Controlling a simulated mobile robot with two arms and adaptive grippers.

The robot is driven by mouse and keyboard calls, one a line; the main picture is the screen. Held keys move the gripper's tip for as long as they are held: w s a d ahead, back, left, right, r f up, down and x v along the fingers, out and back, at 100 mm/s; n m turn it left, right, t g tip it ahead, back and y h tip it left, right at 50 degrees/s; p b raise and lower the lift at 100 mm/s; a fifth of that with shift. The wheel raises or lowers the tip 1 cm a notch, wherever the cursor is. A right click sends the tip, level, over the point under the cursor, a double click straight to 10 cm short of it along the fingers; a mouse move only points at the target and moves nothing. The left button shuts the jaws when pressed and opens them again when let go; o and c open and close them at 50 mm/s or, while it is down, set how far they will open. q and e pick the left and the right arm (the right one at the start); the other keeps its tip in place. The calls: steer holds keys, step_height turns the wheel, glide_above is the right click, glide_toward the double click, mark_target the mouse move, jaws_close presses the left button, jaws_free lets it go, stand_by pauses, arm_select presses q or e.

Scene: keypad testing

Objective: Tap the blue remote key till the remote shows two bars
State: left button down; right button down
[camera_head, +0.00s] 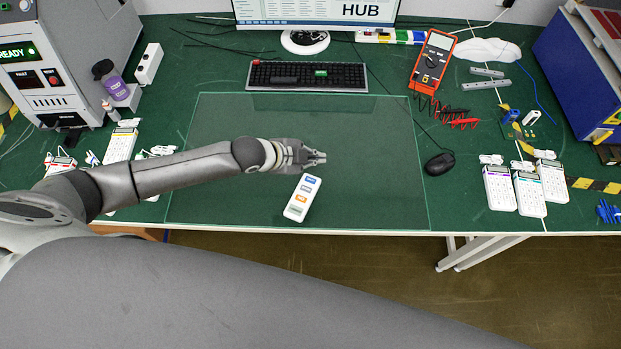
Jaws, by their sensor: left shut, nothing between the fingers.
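The white remote (291,213) lies on the glass mat (370,190), tilted a little, its top end leaning right. Its blue key (310,181) is at the far end, with an orange key (301,199) lower down and a greyish patch near the bottom. Any bars on the remote are too small to make out. My left gripper (321,157) is shut and empty, just beyond the far end of the remote, pointing right. In the picture it is apart from the blue key; its height above the mat is hard to tell. My right gripper is not in view.
A black keyboard (308,76) and a monitor are at the back. A red multimeter (433,60) with leads and a black mouse (439,163) are to the right. The glass mat around the remote is clear.

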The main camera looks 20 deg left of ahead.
arm_select(q)
steer(key=shift+f, duration=0.15)
steer(key=b, duration=0.8)
glide_above(313, 182)
step_height(313, 182, down, 8)
steer(key=shift+s+r, duration=0.1)
steer(key=shift+f, duration=0.4)
stand_by(0.5)
steer(key=shift+f, duration=0.4)
